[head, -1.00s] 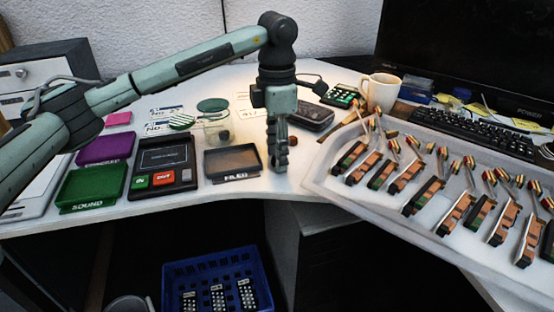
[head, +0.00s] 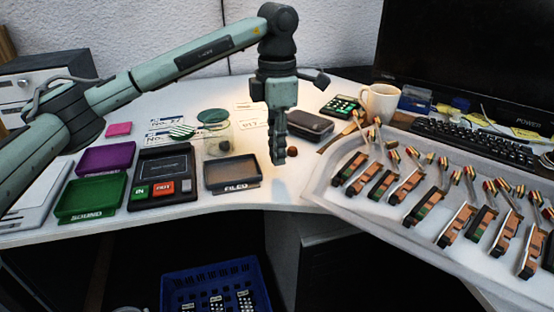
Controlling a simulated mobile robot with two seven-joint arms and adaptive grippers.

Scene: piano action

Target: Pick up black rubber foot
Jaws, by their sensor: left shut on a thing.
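My left gripper (head: 278,157) points straight down above the white desk, right of the FILED tray. It is shut on a small dark thing at its fingertips, which I take to be the black rubber foot; the dark fingers hide most of it. A small brown round thing (head: 292,152) shows just right of the fingertips, apart from them as far as I can tell. A glass jar (head: 216,136) with a dark piece in it stands to the left. My right gripper is not in view.
The FILED tray (head: 232,172), a black device with green and red buttons (head: 163,173), a green tray (head: 90,197) and a purple tray (head: 106,157) lie left. A dark case (head: 305,126), mug (head: 380,101) and board of hammer parts (head: 330,195) are right. A blue crate (head: 205,280) is below.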

